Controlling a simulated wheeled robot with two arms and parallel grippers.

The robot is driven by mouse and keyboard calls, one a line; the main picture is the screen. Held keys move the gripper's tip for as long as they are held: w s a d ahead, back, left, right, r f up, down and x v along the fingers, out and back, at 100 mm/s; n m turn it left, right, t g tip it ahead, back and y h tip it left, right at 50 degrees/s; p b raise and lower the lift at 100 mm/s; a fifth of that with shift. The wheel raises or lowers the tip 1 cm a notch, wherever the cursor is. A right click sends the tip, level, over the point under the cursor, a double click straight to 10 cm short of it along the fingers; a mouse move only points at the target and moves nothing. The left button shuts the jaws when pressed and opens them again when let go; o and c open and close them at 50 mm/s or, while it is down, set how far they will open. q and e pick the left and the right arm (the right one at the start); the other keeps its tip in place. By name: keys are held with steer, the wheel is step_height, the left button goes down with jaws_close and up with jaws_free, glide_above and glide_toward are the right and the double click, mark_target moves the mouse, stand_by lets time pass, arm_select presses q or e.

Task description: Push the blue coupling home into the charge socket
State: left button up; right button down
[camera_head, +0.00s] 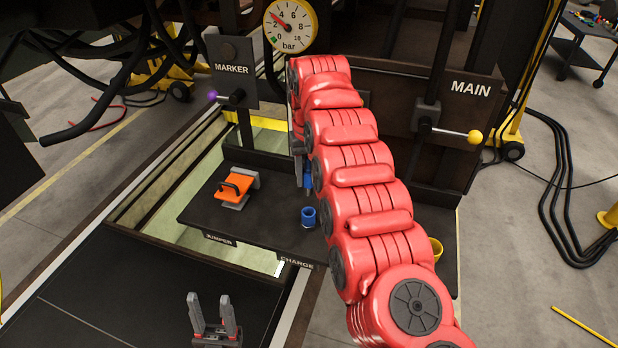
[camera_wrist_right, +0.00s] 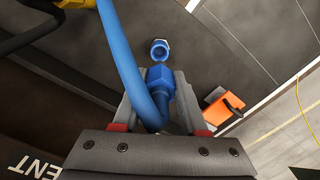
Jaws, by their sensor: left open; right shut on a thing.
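The blue coupling (camera_wrist_right: 160,77) on its blue hose (camera_wrist_right: 120,55) is between the fingers of my right gripper (camera_wrist_right: 161,88), which is shut on it. In the head view only a bit of the blue coupling (camera_head: 309,181) shows beside my red right arm. The charge socket (camera_head: 308,217) is a blue open ring on the dark shelf, above the CHARGE label. In the right wrist view the socket (camera_wrist_right: 160,48) lies just beyond the coupling's tip, with a gap between them. My left gripper (camera_head: 213,303) is open and empty, low in the head view.
An orange part (camera_head: 236,186) sits on the shelf (camera_head: 268,227) by the JUMPER label. A yellow cup (camera_head: 437,249) is at the shelf's right end. A pressure gauge (camera_head: 290,26), MARKER lever (camera_head: 232,97) and MAIN lever (camera_head: 450,132) stand behind. My right arm hides the shelf's middle.

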mark_target(309, 195)
step_height(309, 195, down, 5)
steer(key=b, duration=0.4)
steer(key=shift+w+f, duration=0.1)
steer(key=shift+f+b, duration=0.2)
steer(key=shift+b, duration=0.25)
steer(key=shift+b, duration=0.5)
stand_by(1.0)
steer(key=shift+f+b, duration=2.1)
steer(key=shift+b, duration=0.05)
steer(key=shift+c, duration=1.8)
jaws_free()
steer(key=shift+r, duration=0.1)
step_height(309, 195, up, 17)
steer(key=p, duration=1.7)
steer(key=shift+r, duration=0.2)
